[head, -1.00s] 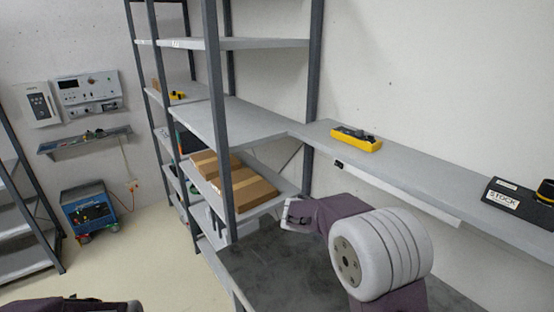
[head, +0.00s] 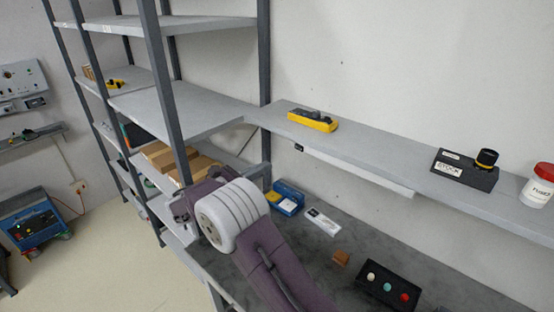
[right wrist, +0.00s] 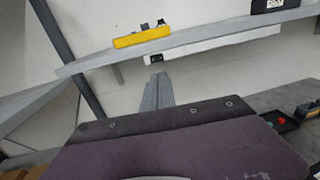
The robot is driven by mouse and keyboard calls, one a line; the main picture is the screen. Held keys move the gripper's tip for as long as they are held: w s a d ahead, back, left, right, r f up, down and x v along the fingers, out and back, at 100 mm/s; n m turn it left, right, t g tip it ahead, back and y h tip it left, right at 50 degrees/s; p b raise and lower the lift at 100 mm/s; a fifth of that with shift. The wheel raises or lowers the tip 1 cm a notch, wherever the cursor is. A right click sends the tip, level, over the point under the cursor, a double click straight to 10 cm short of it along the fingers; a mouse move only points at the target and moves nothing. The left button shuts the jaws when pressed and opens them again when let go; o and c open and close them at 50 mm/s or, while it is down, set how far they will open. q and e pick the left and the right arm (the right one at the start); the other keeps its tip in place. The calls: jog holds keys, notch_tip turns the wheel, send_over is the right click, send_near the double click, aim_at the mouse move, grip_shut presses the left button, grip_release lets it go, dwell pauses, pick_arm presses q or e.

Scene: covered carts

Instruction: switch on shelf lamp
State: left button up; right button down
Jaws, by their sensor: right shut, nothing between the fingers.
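The shelf lamp is a long white strip (head: 360,172) fixed under the front of the long wall shelf. A small black switch (head: 299,147) sits at its left end. The strip shows no clear glow. In the right wrist view the lamp (right wrist: 215,40) runs below the shelf edge, with the black switch (right wrist: 156,58) at its left end. My right gripper (right wrist: 157,80) is shut and empty, its grey fingers pointing up just below the switch, apart from it as far as I can tell. My left gripper is out of view.
On the wall shelf (head: 390,160) stand a yellow tray (head: 313,122), a black stock box (head: 463,172) and a red-lidded jar (head: 538,188). Below, the dark bench holds a blue bin (head: 286,198) and a black button box (head: 388,287). A rack post (head: 168,80) stands left.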

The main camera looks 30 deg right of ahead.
aim_at(301, 149)
jog(key=d+p, duration=0.1)
jog(key=d, duration=0.3)
jog(key=w+d+p, duration=0.1)
jog(key=d, duration=0.3)
jog(key=d+p, duration=0.2)
jog(key=d, duration=0.1)
jog(key=shift+w+d+r, duration=0.15)
jog(key=shift+w+d, duration=0.15)
jog(key=shift+d, duration=0.65)
